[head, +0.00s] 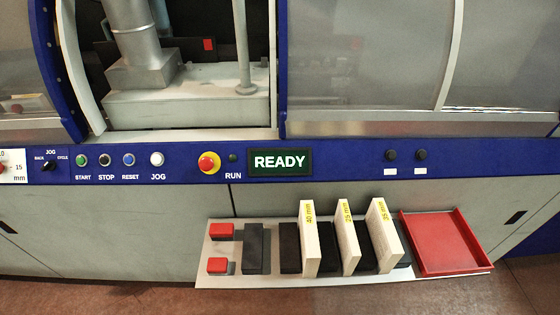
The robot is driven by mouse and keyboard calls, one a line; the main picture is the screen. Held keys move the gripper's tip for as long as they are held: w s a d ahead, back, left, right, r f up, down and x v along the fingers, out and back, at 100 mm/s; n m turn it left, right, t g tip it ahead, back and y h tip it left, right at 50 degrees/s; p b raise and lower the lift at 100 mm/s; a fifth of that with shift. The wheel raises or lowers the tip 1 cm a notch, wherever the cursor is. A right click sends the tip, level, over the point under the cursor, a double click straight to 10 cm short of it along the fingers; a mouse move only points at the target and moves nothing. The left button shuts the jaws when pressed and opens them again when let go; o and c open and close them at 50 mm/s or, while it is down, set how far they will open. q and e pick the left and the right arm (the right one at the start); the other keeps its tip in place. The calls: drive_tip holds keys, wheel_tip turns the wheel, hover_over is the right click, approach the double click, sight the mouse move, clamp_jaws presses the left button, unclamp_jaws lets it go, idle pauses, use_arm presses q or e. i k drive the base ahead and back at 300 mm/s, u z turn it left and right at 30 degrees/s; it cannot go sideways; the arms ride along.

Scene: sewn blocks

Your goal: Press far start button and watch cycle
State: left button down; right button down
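A green button (82,160) labelled START sits at the left of the blue control panel (330,146). To its right are a black STOP button (105,160), a blue RESET button (128,160) and a white JOG button (157,159). A display (280,162) reads READY. Behind the open window, the grey machine head (145,70) stands over a light bed (190,108). No second start button is visible. Neither of my grippers is in view.
A red emergency stop (209,163) on a yellow ring sits mid-panel. The space before the START button looks clear.

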sight(79, 160)
drive_tip(key=u, duration=1.45)
